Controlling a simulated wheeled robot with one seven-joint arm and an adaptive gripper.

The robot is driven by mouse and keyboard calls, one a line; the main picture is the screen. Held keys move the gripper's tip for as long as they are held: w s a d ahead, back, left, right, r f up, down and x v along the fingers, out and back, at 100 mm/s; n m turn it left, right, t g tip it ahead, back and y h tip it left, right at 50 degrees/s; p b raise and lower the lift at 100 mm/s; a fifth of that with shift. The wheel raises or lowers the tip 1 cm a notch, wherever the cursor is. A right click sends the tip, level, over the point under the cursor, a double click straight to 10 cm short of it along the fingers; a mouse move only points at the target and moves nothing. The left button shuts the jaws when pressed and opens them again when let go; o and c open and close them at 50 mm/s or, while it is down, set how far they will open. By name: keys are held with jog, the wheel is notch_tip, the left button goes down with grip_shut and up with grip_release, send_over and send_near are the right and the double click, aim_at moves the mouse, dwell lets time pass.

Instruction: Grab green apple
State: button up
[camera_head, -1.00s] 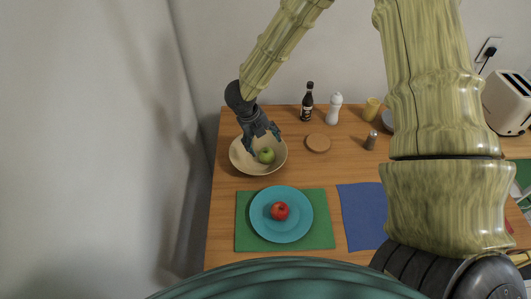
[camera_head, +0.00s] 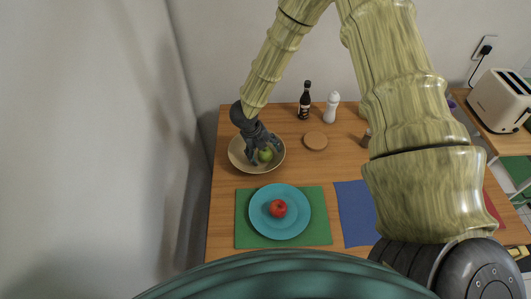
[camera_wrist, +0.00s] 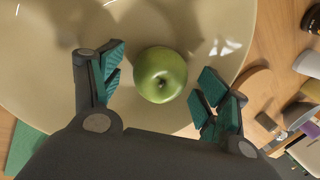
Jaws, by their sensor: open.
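The green apple (camera_head: 265,155) lies in a pale yellow bowl (camera_head: 238,160) at the far left of the wooden table. In the wrist view my gripper (camera_wrist: 161,92) is open, with one finger on each side of the apple and a visible gap on both sides. The fingers partly hide the apple in the head view.
A teal plate (camera_head: 262,222) with a red apple (camera_head: 278,208) sits on a green mat (camera_head: 322,220) in front of the bowl. A round wooden coaster (camera_head: 315,140), a dark bottle (camera_head: 305,103) and a white bottle (camera_head: 331,107) stand right of the bowl. A wall is close on the left.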

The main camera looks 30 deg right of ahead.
jog(key=shift+w, duration=0.1)
jog(key=c, duration=1.1)
jog(key=shift+r, duration=0.15)
